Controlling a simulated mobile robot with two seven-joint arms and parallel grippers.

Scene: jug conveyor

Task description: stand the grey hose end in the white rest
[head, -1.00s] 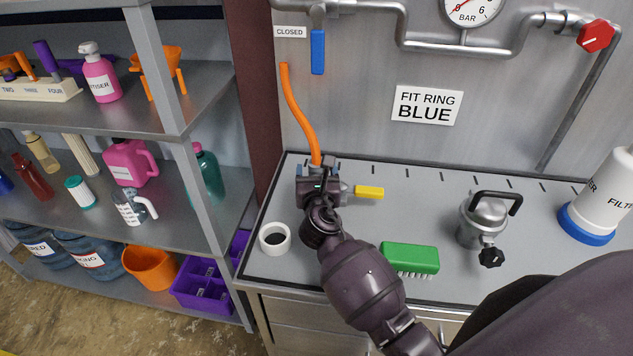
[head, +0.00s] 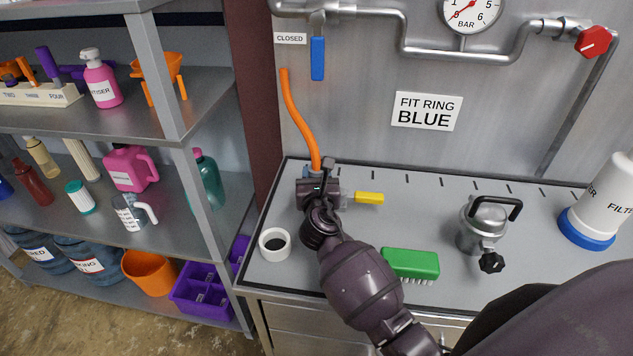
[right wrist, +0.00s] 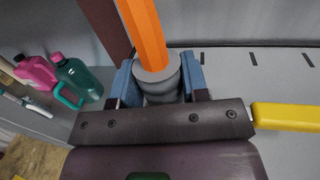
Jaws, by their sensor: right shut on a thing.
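The grey hose end (right wrist: 160,85) is a grey collar at the bottom of the orange hose (head: 301,120). My right gripper (head: 317,172) is shut on it near the back left of the counter. In the right wrist view the blue fingers of the right gripper (right wrist: 160,82) stand on either side of the grey collar. In the head view the gripper mostly hides the hose end. The white rest (head: 275,243) is a round white ring with a dark hollow, on the counter's left side. It is apart from the gripper, nearer the front. My left gripper is not in view.
A yellow-handled tool (head: 369,198) lies just right of the gripper. A green brush (head: 411,263), a metal pot (head: 482,228) and a white filter with a blue base (head: 605,205) stand farther right. A loaded shelf (head: 215,215) is left of the counter.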

